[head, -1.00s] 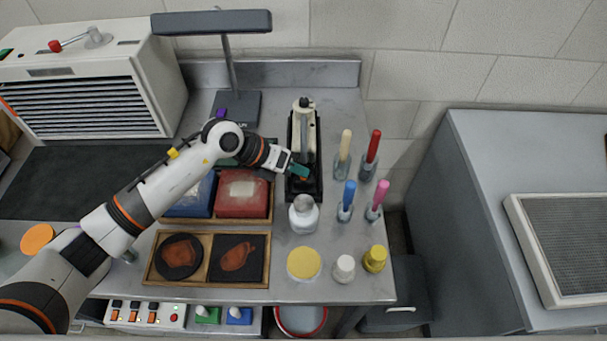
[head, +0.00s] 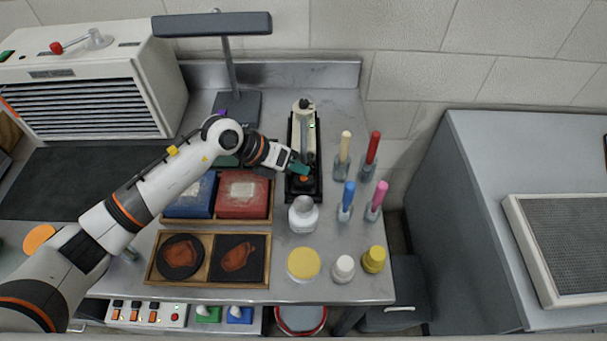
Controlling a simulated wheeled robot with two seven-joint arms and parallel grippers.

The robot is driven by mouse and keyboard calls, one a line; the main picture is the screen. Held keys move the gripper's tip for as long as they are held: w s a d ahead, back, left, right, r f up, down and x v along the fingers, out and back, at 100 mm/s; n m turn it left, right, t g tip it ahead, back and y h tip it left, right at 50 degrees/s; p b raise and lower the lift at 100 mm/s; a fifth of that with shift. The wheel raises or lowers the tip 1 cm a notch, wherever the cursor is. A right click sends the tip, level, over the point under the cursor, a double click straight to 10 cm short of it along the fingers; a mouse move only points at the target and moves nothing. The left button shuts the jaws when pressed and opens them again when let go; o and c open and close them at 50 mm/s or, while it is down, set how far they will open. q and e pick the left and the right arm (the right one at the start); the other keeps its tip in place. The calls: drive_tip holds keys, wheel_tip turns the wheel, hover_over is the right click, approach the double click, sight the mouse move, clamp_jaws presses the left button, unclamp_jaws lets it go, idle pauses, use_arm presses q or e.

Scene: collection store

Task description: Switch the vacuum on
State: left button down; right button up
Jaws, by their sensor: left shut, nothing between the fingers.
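A round orange button (head: 304,179) shows at the front of the base. My left gripper (head: 299,169) is shut and empty, with its teal fingertips just above or at the button. I cannot tell whether they touch it. My right gripper is not in view.
A white glass jar (head: 303,214) stands close in front of the base. Several brushes in holders, such as the cream-handled one (head: 345,145), stand to its right. A red box (head: 242,194) and a lamp (head: 232,75) are to the left.

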sight(298, 179)
use_arm(q)
wheel_tip(298, 179, up, 6)
drive_tip(key=p, duration=0.4)
